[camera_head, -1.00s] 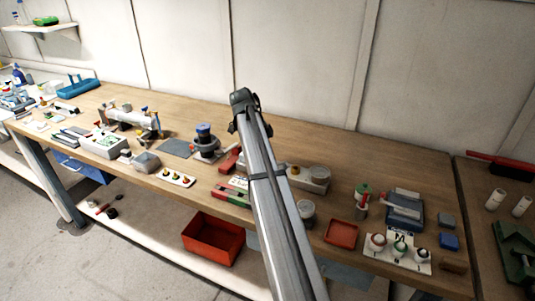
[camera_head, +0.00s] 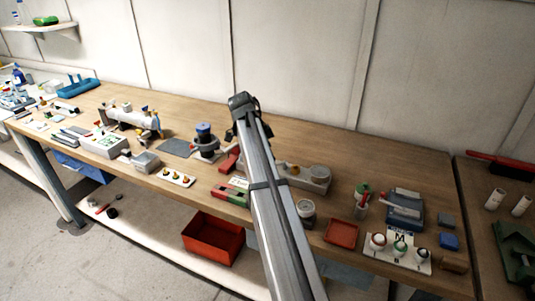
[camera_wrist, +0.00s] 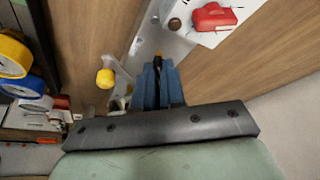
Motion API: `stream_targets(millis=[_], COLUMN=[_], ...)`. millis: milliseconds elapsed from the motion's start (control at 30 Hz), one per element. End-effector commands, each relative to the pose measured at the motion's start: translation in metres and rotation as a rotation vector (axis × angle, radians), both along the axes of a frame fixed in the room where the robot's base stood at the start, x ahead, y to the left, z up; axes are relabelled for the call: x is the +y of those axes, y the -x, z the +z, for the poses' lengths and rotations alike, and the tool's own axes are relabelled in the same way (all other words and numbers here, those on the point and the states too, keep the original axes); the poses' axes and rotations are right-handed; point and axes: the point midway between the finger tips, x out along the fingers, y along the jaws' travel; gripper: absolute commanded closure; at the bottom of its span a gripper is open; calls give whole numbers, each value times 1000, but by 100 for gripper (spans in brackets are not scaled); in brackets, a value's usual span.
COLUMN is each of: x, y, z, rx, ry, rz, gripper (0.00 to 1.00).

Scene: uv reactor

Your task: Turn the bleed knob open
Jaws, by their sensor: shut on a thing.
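In the wrist view, my gripper (camera_wrist: 158,75) has its blue fingers close together, shut on a small dark piece that I take to be the bleed knob (camera_wrist: 157,62). The fingers hide most of the knob, so its turn angle cannot be told. A bit of orange shows just beyond the fingertips. A yellow knob (camera_wrist: 105,78) on a pale fitting stands left of the fingers, apart from them. A grey metal plate (camera_wrist: 155,38) lies beyond the fingertips.
In the wrist view, a red object (camera_wrist: 213,17) lies on a white sheet at the top right. Yellow and blue rolls (camera_wrist: 14,55) stand at the left. Bare wood lies to the right. In the head view, several small items crowd the bench (camera_head: 330,150); a red bin (camera_head: 213,238) sits below.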

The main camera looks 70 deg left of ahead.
Motion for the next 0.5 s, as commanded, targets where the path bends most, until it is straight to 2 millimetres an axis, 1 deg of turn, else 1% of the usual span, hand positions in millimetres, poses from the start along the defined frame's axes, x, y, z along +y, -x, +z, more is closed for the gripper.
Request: stream_targets(millis=[33,500], x=[-3,-8], y=[1,-1], z=[0,0], rx=[1,0], ry=[-1,-1], rz=[43,488], gripper=[100,100])
